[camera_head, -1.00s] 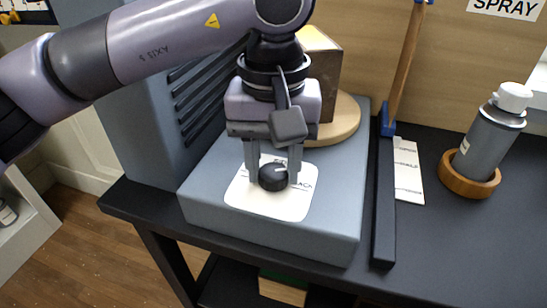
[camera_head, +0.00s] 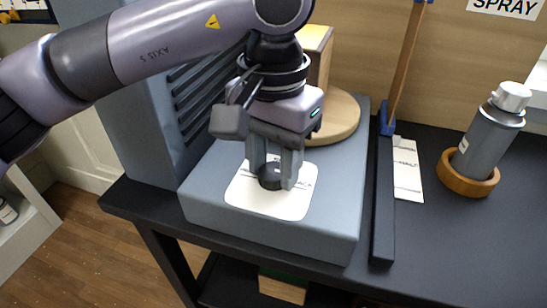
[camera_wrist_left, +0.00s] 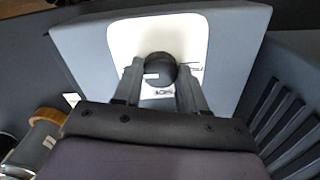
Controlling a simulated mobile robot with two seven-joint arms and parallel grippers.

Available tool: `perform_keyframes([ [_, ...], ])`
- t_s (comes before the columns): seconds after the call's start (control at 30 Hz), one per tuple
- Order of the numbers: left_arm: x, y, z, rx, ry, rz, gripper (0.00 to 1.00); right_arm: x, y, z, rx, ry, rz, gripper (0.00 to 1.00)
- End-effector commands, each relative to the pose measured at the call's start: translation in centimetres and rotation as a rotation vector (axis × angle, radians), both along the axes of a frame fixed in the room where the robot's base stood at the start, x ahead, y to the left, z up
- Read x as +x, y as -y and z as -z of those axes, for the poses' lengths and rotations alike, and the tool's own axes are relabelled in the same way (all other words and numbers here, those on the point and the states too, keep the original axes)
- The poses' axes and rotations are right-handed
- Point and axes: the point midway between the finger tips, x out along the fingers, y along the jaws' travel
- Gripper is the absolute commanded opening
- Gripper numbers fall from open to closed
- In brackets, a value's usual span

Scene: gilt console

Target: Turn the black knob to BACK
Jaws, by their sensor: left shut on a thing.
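The black knob (camera_head: 270,179) sits on a white label plate (camera_head: 244,197) on top of the grey console (camera_head: 205,204). My left gripper (camera_head: 276,181) comes down from above and is shut on the knob, one finger on each side. In the left wrist view the knob (camera_wrist_left: 160,70) shows between the tips of the gripper (camera_wrist_left: 159,80), with a small white mark on its left part. Printed words on the plate are partly hidden by the fingers and knob, and I cannot read which one the mark faces. My right gripper is not in view.
A round wooden board (camera_head: 341,118) with a box (camera_head: 317,58) stands behind the gripper. A black rail (camera_head: 383,205) with a wooden-handled tool (camera_head: 408,60) lies right of the console. A spray bottle (camera_head: 488,133) stands in a wooden ring (camera_head: 463,179).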

Motion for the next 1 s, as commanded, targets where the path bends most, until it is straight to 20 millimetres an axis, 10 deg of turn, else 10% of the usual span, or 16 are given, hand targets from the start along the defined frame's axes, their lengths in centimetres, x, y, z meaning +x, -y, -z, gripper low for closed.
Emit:
perform_keyframes([
  [0.3,0.0,0.0,-0.2,-0.002,0.003,0.004,0.11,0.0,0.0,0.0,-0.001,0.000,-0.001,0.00],
  [0.33,0.0,0.0,-0.2,-0.002,0.003,0.004,0.44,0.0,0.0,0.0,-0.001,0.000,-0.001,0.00],
  [0.4,0.0,0.0,-0.2,-0.002,0.003,0.004,0.67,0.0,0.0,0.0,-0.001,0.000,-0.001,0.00],
  [0.73,0.0,0.0,-0.3,-0.001,0.002,0.002,0.67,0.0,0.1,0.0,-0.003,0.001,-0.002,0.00],
  [1.0,0.0,0.1,-4.3,-0.002,0.003,0.002,0.67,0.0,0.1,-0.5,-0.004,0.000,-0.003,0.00],
])
